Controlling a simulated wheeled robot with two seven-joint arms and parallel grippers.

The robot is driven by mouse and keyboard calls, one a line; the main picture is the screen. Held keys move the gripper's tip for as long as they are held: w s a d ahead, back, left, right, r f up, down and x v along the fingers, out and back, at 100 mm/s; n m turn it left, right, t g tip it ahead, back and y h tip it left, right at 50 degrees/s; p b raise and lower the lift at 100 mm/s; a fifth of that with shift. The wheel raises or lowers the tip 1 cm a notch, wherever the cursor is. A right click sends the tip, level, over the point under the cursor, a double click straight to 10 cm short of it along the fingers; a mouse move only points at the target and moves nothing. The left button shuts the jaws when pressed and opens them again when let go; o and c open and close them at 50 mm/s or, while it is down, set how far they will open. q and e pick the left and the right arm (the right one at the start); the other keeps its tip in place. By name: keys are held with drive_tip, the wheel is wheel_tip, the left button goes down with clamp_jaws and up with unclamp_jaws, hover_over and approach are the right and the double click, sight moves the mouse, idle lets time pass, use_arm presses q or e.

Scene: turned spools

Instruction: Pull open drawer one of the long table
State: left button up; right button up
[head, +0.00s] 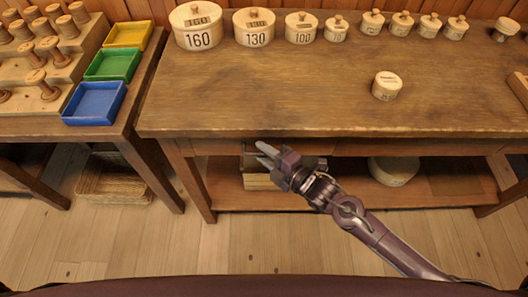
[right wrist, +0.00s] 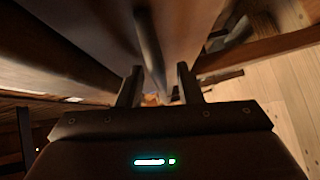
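The long table (head: 330,110) has a wooden top, and its drawer front lies in shadow under the front edge, mostly hidden from above in the head view. My right gripper (head: 265,154) is just below that front edge, left of the table's middle. In the right wrist view my right gripper (right wrist: 159,86) has its two fingers apart. A dark bar-like handle (right wrist: 148,42) stands out from a brown wooden front (right wrist: 185,35) and reaches between the fingers. I cannot tell whether they touch it. No drawer gap is visible. My left gripper is not in view.
Numbered round lidded boxes (head: 254,28) line the table's back, and one small box (head: 387,86) stands nearer the front. A lower shelf (head: 330,193) holds boxes. A side table at left carries coloured trays (head: 95,103) and spools. The floor in front is clear.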

drive_tip(key=shift+w+a, duration=0.15)
drive_tip(key=shift+a, duration=0.05)
drive_tip(key=shift+c, duration=0.2)
clamp_jaws()
